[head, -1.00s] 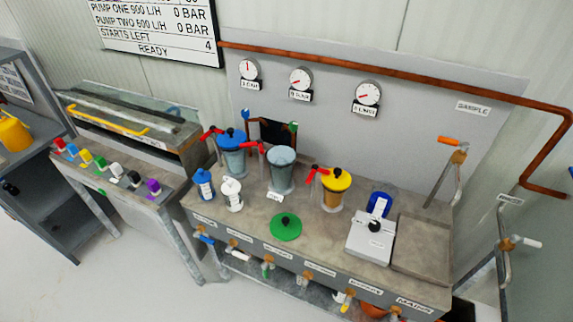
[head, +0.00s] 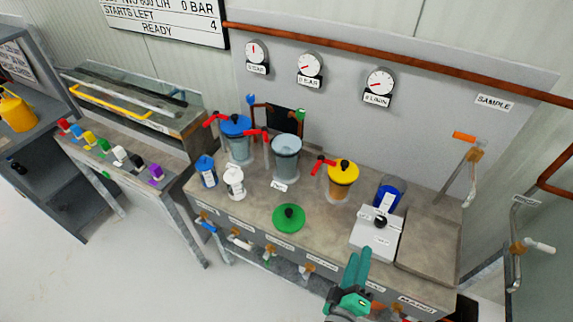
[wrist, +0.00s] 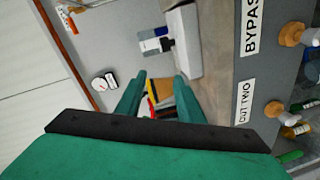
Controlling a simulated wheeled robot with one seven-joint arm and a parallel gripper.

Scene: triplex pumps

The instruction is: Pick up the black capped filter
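A small black-topped piece (head: 136,161), likely the black capped filter, stands in a row of coloured pieces on the left bench (head: 108,178). It is between a white one (head: 120,154) and a purple one (head: 156,173). It is too small to see in detail. My teal gripper (head: 359,254) is in front of the middle bench, far to the right of this row. In the wrist view, the two fingers (wrist: 160,78) stand apart, with background showing between them. Nothing is held. I cannot see the black piece in the wrist view.
The middle bench (head: 245,207) carries a blue bottle (head: 207,172), a white bottle (head: 234,184), clear vessels, a green lid (head: 289,220) and a white box (head: 374,236). Taps line its front edge. Open floor (head: 140,270) lies before the left bench.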

